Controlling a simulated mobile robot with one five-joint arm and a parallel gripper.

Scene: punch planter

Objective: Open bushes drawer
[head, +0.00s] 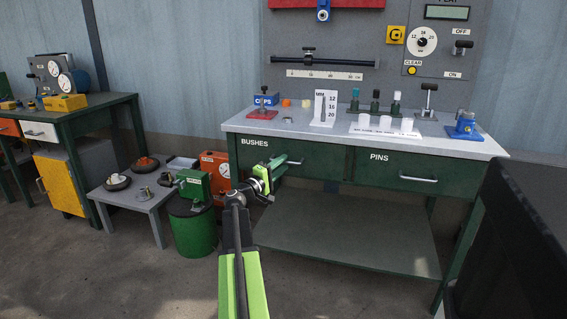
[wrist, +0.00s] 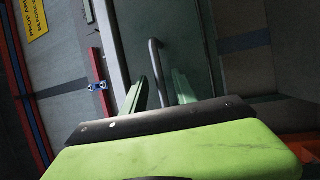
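The bushes drawer (head: 310,159) is a dark green front marked BUSHES at the left of the workbench and looks shut. Its metal bar handle (head: 293,162) is partly hidden by my gripper (head: 277,166) at its left end. In the wrist view, the handle (wrist: 156,66) runs down between the two pale green fingers of my gripper (wrist: 158,88), which are spread apart. I see a gap on each side of the handle. Whether the handle is fully within finger depth I cannot tell.
The pins drawer (head: 400,173) is to the right on the same bench. The grey benchtop (head: 340,133) holds several tools and small parts. A low shelf (head: 345,235) lies below. A green bin (head: 193,230) and a low table (head: 130,192) stand left; a dark box (head: 515,240) is at right.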

